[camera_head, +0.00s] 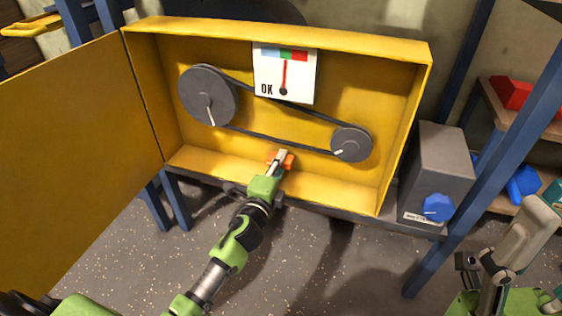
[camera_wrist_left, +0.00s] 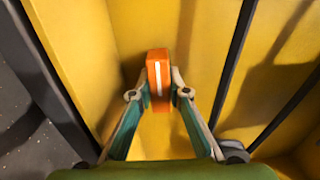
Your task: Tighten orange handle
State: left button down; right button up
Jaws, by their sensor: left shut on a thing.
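The orange handle (camera_head: 288,161) sits low in the yellow box, beneath the belt. It also shows in the left wrist view (camera_wrist_left: 158,68) as an orange block with a white line. My left gripper (camera_head: 280,161) is shut on it, with one finger on each side in the left wrist view (camera_wrist_left: 160,92). A white gauge (camera_head: 271,82) marked OK has its red needle pointing up at the green band. Part of my right arm and gripper (camera_head: 482,266) is at the lower right, away from the box; its finger opening is unclear.
A dark belt (camera_head: 275,137) runs between a large pulley (camera_head: 207,95) and a small pulley (camera_head: 351,144). The yellow door (camera_head: 75,165) stands open at left. A grey box (camera_head: 436,165) with a blue knob (camera_head: 438,207) is at right, near a blue post (camera_head: 490,160).

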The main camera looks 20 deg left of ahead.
dwell(0.4)
pick_arm(q)
jog(key=c, duration=1.9)
grip_release()
jog(key=shift+s, duration=0.15)
jog(key=s, duration=1.1)
jog(key=shift+s+d, duration=0.2)
jog(key=shift+s, duration=0.2)
